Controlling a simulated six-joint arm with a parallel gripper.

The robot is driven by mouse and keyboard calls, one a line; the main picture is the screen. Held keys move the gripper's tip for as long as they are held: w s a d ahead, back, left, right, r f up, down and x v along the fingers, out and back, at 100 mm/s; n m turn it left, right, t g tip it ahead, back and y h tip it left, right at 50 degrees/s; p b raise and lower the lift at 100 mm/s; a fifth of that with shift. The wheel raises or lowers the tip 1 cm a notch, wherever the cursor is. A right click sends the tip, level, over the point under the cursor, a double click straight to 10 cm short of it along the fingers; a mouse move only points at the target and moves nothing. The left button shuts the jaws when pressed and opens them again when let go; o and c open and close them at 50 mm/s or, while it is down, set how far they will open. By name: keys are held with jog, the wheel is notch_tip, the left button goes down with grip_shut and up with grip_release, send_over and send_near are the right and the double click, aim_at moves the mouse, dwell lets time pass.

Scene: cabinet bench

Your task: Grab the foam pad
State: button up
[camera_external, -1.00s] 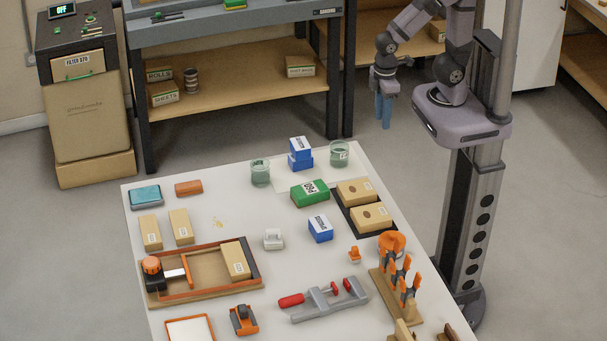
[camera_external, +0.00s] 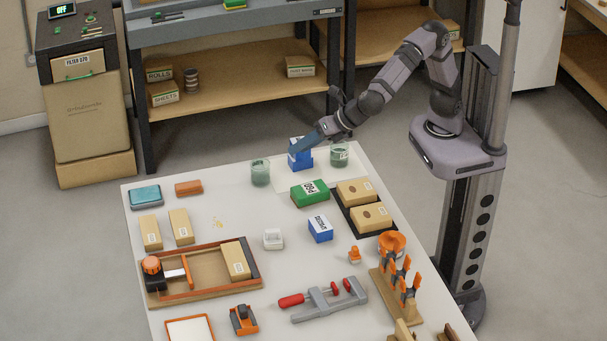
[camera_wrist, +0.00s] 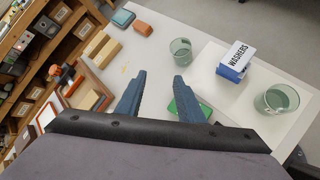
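A teal block with a soft, pad-like look (camera_external: 145,196) lies flat at the far left corner of the white table; it is probably the foam pad. It also shows near the top of the wrist view (camera_wrist: 122,18). A smaller orange-brown block (camera_external: 188,188) lies just right of it, apart from it.
A green box (camera_external: 310,193) lies in front. Tan blocks (camera_external: 181,226) lie near the teal block. The table between the orange-brown block and the left beaker is clear.

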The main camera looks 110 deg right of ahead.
aim_at(275, 230)
jog(key=w+a+n+t+y+b, duration=0.1)
jog(key=w+a+n+t+b, duration=0.15)
jog(key=a+n, duration=0.45)
jog(key=w+a+n+t+y+b, duration=0.1)
jog(key=w+a+n+t+b, duration=0.2)
jog(key=a, duration=0.7)
jog(key=shift+n, duration=0.4)
jog(key=f, duration=0.4)
jog(key=w+f+p, duration=0.1)
jog(key=f, duration=0.8)
jog(key=shift+w+d+f+p, duration=0.1)
jog(key=shift+w+d+p, duration=0.05)
jog(key=shift+d+p, duration=0.2)
jog(key=shift+g+x, duration=0.25)
jog(key=shift+x, duration=0.85)
jog(key=shift+r+p+x, duration=0.15)
jog(key=shift+p+x, duration=0.25)
jog(key=shift+x, duration=0.5)
jog(key=shift+r+p+x, duration=0.2)
jog(key=shift+p+x, duration=0.15)
jog(key=shift+x, duration=1.45)
jog(key=shift+a, duration=0.1)
grip_shut()
